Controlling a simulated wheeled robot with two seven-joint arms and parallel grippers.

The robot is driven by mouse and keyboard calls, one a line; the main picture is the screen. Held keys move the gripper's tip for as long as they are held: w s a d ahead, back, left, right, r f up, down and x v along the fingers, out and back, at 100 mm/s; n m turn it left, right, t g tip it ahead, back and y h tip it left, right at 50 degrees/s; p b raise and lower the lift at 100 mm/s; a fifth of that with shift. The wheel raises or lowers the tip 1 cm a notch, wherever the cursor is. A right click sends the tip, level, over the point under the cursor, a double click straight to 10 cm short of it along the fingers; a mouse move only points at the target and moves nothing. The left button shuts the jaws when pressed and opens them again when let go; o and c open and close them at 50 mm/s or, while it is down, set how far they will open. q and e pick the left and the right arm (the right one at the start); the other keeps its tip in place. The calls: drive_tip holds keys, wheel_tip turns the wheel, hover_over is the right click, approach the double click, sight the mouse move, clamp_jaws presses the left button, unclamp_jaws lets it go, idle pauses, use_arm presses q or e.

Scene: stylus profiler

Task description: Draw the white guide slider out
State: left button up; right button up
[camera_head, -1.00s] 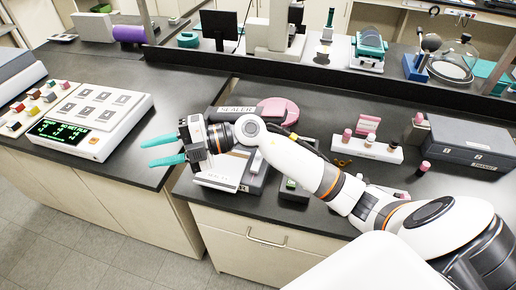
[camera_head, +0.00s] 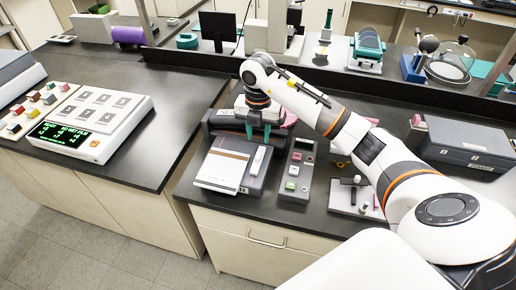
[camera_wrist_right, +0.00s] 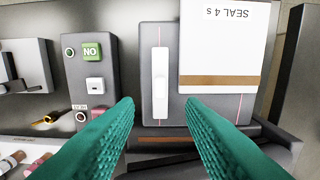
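The white guide slider (camera_head: 259,160) is a narrow upright-looking strip on the dark sealer bed (camera_head: 246,186), right of a white pouch (camera_head: 220,168) with a brown stripe. My right gripper (camera_head: 258,134) has teal fingers, points down and is open, just behind the slider's far end. In the right wrist view its fingertips (camera_wrist_right: 160,104) are apart with nothing gripped between them. My left gripper is out of view.
A grey control box (camera_head: 297,170) with a green button stands right of the sealer. A grey plate with black fittings (camera_head: 352,196) and a dark case (camera_head: 468,146) lie farther right. A white panel with a green display (camera_head: 92,128) is on the left counter.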

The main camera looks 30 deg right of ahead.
sight(258, 155)
wheel_tip(258, 155, down, 8)
drive_tip(key=shift+r+p, duration=0.1)
drive_tip(key=shift+p, duration=1)
drive_tip(key=shift+c, duration=0.4)
clamp_jaws()
